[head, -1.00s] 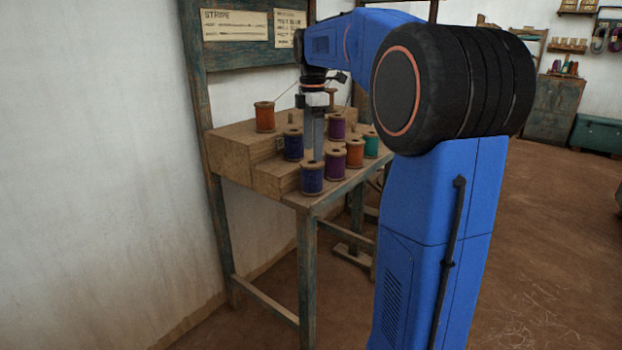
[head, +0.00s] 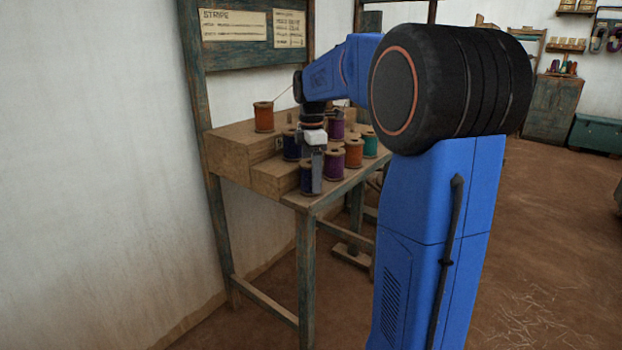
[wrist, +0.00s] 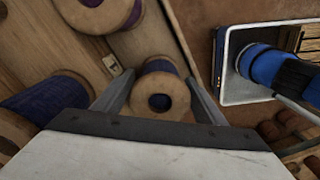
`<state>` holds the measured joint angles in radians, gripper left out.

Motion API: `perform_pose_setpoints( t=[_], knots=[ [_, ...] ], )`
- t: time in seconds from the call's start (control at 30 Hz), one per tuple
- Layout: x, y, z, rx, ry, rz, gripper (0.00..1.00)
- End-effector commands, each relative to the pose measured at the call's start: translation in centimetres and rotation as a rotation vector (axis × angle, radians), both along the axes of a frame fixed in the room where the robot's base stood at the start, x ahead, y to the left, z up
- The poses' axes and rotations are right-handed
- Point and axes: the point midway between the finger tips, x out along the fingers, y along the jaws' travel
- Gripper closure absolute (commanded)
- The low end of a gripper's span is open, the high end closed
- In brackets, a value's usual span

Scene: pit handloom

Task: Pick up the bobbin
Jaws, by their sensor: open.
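Several wooden bobbins of coloured thread stand on the stepped wooden rack. My gripper (head: 317,172) points down over the front of the rack and partly hides the front dark blue bobbin (head: 305,178). In the wrist view my gripper (wrist: 160,82) is open. Its fingers stand on either side of a bobbin (wrist: 176,108), seen from above with its round hole facing me and blue-purple thread below the flange. Contact with the fingers cannot be told. A purple bobbin (head: 334,165) stands close to the right of the gripper.
Other bobbins crowd the rack: orange (head: 263,117), dark blue (head: 290,147), red-orange (head: 354,153) and teal (head: 370,146). The rack (head: 232,155) rests on a worn table (head: 335,194) by the wall. Open floor lies right of the table.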

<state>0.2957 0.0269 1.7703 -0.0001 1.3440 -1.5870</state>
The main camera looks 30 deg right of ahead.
Motion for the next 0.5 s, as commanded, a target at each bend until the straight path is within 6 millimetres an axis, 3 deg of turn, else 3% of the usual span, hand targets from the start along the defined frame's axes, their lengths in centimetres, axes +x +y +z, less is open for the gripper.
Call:
perform_pose_setpoints(
  t=[0.13, 0.3, 0.5],
  knots=[
    [0.0, 0.0, 0.02, 0.0, 0.0, 0.0, 0.35],
    [0.0, 0.0, 0.03, 0.0, 0.0, 0.0, 0.7],
    [0.0, 0.0, 0.06, 0.0, 0.0, 0.0, 0.7]
  ],
)
